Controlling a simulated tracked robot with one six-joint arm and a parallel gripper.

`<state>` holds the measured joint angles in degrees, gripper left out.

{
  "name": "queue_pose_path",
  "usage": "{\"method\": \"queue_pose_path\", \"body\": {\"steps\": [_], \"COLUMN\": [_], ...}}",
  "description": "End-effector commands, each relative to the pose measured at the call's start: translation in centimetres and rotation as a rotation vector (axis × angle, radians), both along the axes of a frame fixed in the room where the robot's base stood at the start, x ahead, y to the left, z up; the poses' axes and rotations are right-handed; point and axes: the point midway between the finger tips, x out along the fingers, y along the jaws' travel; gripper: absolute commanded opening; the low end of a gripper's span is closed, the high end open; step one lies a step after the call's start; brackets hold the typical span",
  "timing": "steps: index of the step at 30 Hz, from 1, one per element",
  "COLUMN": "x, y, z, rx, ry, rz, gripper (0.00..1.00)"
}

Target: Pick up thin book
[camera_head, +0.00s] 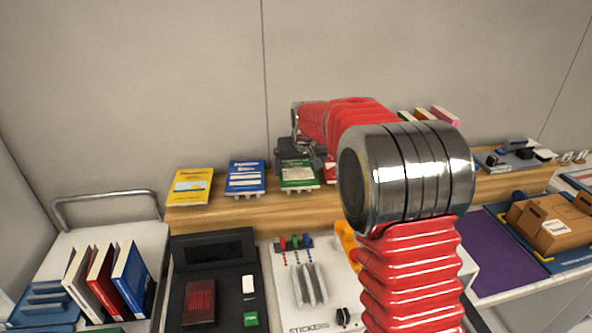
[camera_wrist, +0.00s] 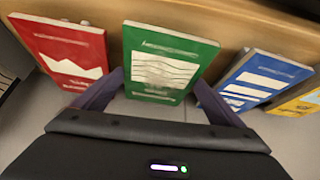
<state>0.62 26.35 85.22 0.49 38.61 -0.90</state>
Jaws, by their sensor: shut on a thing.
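A thin green book (camera_head: 298,176) leans face-out on the wooden ledge in the head view. In the wrist view the green book (camera_wrist: 168,66) stands in the middle, between the two dark fingers of my gripper (camera_wrist: 158,82). One finger lies along each side edge of the book, and my gripper is shut on it. In the head view my gripper (camera_head: 303,155) is at the top of the green book, partly hidden by my red arm. A blue book (camera_head: 246,178) and a yellow book (camera_head: 193,186) stand to its left. A red book (camera_wrist: 68,52) shows in the wrist view.
Several upright books (camera_head: 130,275) stand at lower left near a metal rail (camera_head: 105,194). A cardboard carrier (camera_head: 552,222) is at right. The wall is close behind the ledge.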

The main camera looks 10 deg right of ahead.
Motion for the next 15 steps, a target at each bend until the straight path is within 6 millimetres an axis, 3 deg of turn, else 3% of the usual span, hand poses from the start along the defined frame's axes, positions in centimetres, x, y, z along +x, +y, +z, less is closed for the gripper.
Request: {"method": "queue_pose_path", "body": {"steps": [15], "x": [-0.2], "y": [0.0], "z": [5.2], "rx": [0.0], "ry": [-0.004], "rz": [0.0], "gripper": [0.65]}}
